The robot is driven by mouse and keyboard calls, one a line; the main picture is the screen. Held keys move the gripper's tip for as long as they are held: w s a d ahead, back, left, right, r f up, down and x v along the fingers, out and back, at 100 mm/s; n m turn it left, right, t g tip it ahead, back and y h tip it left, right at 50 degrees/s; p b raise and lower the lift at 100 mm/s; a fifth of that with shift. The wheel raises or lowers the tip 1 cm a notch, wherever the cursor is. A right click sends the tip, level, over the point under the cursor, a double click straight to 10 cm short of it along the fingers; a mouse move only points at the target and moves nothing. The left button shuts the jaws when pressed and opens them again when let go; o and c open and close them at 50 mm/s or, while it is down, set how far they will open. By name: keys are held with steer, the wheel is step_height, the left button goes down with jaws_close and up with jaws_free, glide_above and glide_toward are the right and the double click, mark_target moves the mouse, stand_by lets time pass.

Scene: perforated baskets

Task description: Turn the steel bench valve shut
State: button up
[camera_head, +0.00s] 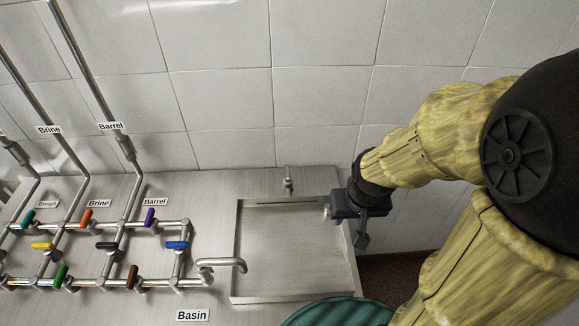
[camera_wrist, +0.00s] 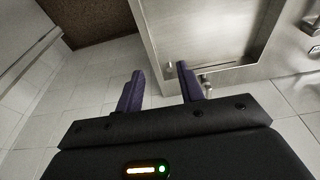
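A small pale steel end (camera_head: 327,213) shows left of my gripper in the head view. An upright steel tap (camera_head: 288,181) stands behind the basin. I cannot tell which of these is the bench valve.
Steel pipes with several coloured handles, including a blue one (camera_head: 177,245), fill the left of the bench. A curved spout (camera_head: 226,264) reaches over the basin. A green round object (camera_head: 338,313) is at the front. Tiled wall (camera_head: 318,95) stands behind.

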steer(key=o, duration=0.4)
steer(key=shift+w, duration=0.15)
steer(key=shift+c, duration=0.2)
steer(key=o, duration=0.3)
steer(key=shift+w+a+r+n, duration=0.1)
steer(key=shift+w+n, duration=0.2)
steer(key=shift+o, duration=0.9)
steer(key=w+a+n+g+p, duration=0.1)
steer(key=w+a+n+p, duration=0.1)
steer(key=w+n, duration=0.4)
steer(key=shift+w+a+g+p, duration=0.35)
steer(key=shift+w+a, duration=0.2)
steer(key=shift+w, duration=0.7)
steer(key=w+a+r+n+y+p, duration=0.2)
steer(key=w+n+y+p, duration=0.2)
steer(key=w+n, duration=0.7)
steer(key=w+g, duration=0.1)
steer(key=w, duration=0.6)
steer(key=shift+n+y+p, duration=0.3)
steer(key=shift+p, duration=0.1)
steer(key=shift+r, duration=0.1)
